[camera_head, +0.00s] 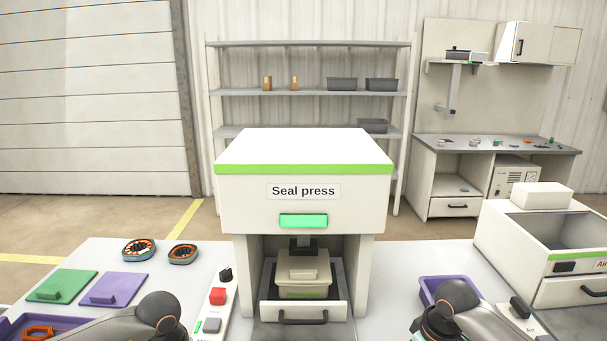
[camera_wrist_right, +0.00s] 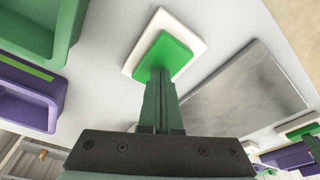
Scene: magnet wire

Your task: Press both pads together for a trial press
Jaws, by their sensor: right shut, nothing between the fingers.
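In the right wrist view a bright green pad (camera_wrist_right: 166,55) sits on a white square base on the grey table. My right gripper (camera_wrist_right: 160,78) is shut and empty. Its fingertips are at the pad's near edge and overlap it in the picture; I cannot tell whether they touch it. At the right edge of that view a second green piece on white (camera_wrist_right: 300,127) is partly cut off, perhaps the other pad. In the head view both forearms come in at the bottom, but neither gripper shows. The seal press (camera_head: 303,212) stands in the middle with its green panel lit.
A pale box (camera_head: 302,272) sits in the press's open drawer (camera_head: 310,312). A switch strip (camera_head: 216,308) stands left of the press. Green (camera_head: 62,285) and purple (camera_head: 114,289) lidded mats and two ring-shaped parts (camera_head: 138,250) lie left. A white machine (camera_head: 548,240) stands right.

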